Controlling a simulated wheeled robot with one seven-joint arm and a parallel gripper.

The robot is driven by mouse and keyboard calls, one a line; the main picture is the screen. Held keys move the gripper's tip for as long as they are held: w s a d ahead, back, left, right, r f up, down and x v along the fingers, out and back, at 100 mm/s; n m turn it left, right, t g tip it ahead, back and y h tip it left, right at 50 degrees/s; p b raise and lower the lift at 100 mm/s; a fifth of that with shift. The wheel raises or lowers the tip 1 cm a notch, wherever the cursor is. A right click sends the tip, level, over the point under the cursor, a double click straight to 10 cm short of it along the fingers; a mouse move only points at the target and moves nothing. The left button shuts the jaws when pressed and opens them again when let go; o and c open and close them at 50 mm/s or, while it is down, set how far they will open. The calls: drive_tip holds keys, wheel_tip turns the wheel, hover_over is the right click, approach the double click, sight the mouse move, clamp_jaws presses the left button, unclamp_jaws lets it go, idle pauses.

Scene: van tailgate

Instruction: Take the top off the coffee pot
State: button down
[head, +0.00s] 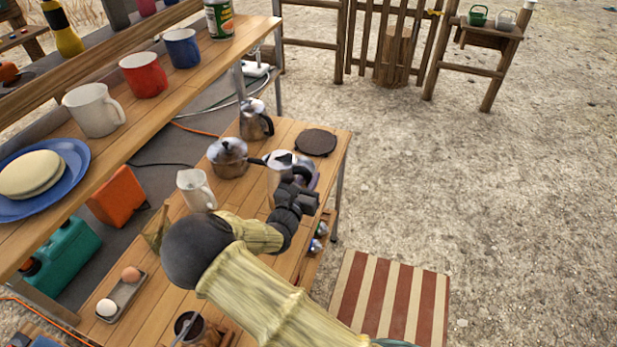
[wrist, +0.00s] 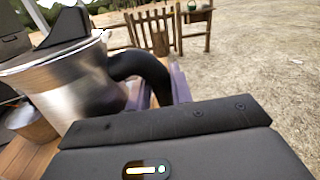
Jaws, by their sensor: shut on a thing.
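A metal coffee pot (head: 280,178) stands upright near the right edge of the lower wooden counter in the head view. A dark, angular knob shows on its top. In the wrist view the pot (wrist: 85,85) fills the left side, with its black curved handle (wrist: 145,64) reaching right. My gripper (head: 308,178) is at the pot's right side; its pale purple fingers (wrist: 158,90) are shut on the handle. The top appears seated on the rim. My arm hides part of the pot's lower body in the head view.
A lidded saucepan (head: 229,160) stands close left, its handle pointing at the pot. A smaller metal jug (head: 256,124), a dark round mat (head: 316,142) and a white pitcher (head: 195,190) are nearby. A shelf (head: 190,72) with mugs overhangs at left. Open ground lies right.

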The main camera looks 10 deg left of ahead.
drive_tip(key=shift+f+b, duration=0.65)
drive_tip(key=shift+f, duration=0.55)
drive_tip(key=shift+f+b, duration=0.35)
drive_tip(key=shift+f, duration=0.5)
idle(1.0)
drive_tip(key=shift+w+f+n+y+p, duration=0.15)
drive_tip(key=shift+n+y+p, duration=0.3)
drive_tip(key=shift+y, duration=0.55)
drive_tip(key=shift+w+r+n+y+p, duration=0.1)
drive_tip(key=shift+r+n+y+p, duration=0.1)
drive_tip(key=shift+n+y+p, duration=0.35)
drive_tip(key=shift+w+r+n+y+p, duration=0.15)
drive_tip(key=shift+n+y+p, duration=0.15)
drive_tip(key=shift+y+p, duration=0.35)
drive_tip(key=shift+s, duration=0.1)
